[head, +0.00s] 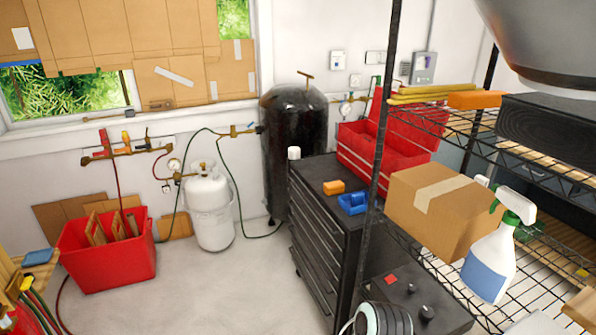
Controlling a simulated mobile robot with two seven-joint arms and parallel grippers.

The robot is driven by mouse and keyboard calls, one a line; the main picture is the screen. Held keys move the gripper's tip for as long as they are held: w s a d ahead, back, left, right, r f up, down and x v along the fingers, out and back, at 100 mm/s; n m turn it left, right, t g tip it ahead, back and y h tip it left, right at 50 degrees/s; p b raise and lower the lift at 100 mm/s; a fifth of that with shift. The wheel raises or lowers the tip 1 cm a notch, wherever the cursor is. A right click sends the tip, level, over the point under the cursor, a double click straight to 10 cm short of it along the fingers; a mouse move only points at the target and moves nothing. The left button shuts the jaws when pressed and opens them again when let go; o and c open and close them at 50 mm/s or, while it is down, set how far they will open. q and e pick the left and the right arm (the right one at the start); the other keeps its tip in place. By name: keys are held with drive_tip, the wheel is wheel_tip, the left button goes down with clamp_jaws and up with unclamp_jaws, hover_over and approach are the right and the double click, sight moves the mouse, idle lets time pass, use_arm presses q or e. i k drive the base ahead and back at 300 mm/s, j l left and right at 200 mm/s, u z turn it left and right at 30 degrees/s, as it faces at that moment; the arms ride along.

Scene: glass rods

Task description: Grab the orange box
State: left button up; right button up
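A second orange box-like item (474,99) lies on the upper wire shelf at the right, next to some yellow items (430,93). I cannot tell from this view which of the two the task means. Neither of my grippers shows in the head view.
A black shelf post (384,110) stands in front of the cabinet. A cardboard box (440,210) and a spray bottle (490,258) sit on the rack. A red toolbox (385,150) is on the cabinet. The floor (215,285) left of the cabinet is clear.

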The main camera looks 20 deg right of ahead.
sight(334, 187)
drive_tip(key=i, duration=1.6)
drive_tip(key=i+z, duration=0.4)
drive_tip(key=i+j+z, duration=0.2)
drive_tip(key=z, duration=0.2)
drive_tip(key=i+j+z, duration=0.4)
drive_tip(key=k+l, duration=0.05)
drive_tip(key=l, duration=0.05)
